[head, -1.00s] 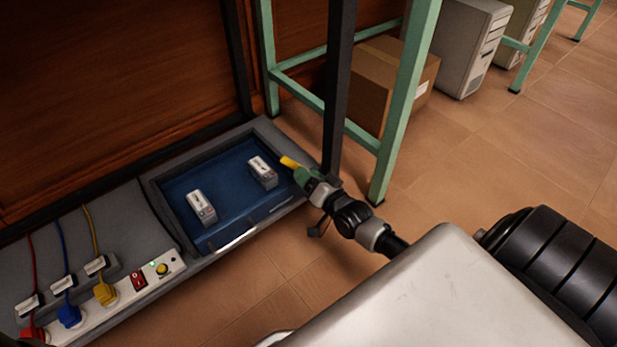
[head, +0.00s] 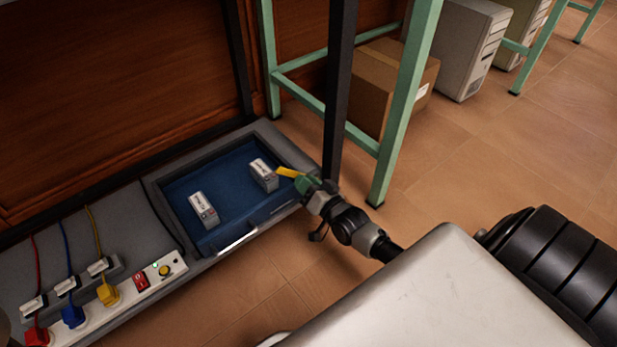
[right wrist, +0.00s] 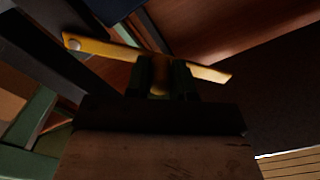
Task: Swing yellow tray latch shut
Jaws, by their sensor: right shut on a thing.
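The yellow latch (head: 287,172) is a flat bar at the right end of the blue tray (head: 228,220). In the head view it points left from my right gripper (head: 303,181), over the tray's right rim. In the right wrist view the latch (right wrist: 205,71) lies across the fingertips, with a round pin at its left end. My right gripper (right wrist: 165,77) is shut on the latch near its middle. Two small white-and-grey blocks sit in the tray, one at the left (head: 203,209) and one at the right (head: 263,174). My left gripper is not in view.
A power strip (head: 125,292) with red, blue and yellow plugs lies left of the tray. A dark post (head: 338,100) and a green frame leg (head: 405,105) stand close behind my right gripper. A cardboard box (head: 385,80) is beyond them. Open floor lies in front.

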